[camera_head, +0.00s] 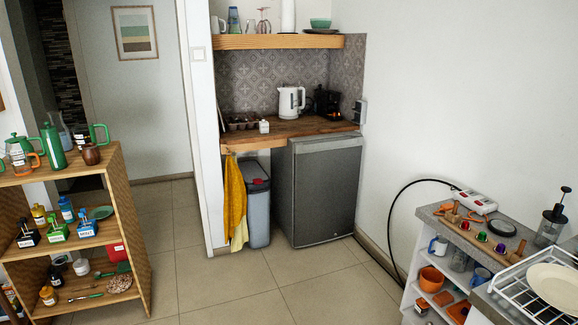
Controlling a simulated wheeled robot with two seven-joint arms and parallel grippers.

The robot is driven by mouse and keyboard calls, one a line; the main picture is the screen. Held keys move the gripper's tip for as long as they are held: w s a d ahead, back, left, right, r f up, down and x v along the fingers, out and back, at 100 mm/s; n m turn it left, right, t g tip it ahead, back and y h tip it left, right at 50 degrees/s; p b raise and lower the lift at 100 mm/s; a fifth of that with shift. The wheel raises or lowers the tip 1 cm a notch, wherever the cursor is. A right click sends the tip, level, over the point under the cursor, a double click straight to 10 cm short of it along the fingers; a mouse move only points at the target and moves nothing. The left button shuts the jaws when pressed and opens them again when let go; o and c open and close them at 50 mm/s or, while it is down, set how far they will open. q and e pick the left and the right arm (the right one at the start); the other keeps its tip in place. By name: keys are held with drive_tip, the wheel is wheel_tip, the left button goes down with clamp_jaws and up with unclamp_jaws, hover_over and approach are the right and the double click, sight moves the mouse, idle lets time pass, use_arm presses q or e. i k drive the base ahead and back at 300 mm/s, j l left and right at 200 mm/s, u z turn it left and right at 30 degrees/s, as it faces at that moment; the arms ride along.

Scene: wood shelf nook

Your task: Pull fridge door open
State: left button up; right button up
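The fridge (318,195) is a small dark grey unit under the wooden counter in the nook, at the middle of the head view. Its front door faces toward me and slightly right, and it appears closed. A light strip runs along its top edge. I cannot make out a handle. Neither of my grippers shows in this view.
A grey bin (257,212) and a yellow cloth (236,200) are left of the fridge. A wooden shelf (133,215) with pots and bottles stands at left. A low unit (408,285) with a dish rack is at right. The tiled floor (265,285) between them is clear.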

sight(326, 172)
drive_tip(key=i, duration=1.55)
drive_tip(key=i+z, duration=0.1)
drive_tip(key=i, duration=0.6)
drive_tip(key=i+j+z, duration=0.15)
drive_tip(key=i, duration=0.55)
drive_tip(key=i+j+z, duration=0.25)
drive_tip(key=i+z, duration=0.15)
drive_tip(key=i+j+z, duration=0.4)
drive_tip(key=i, duration=0.2)
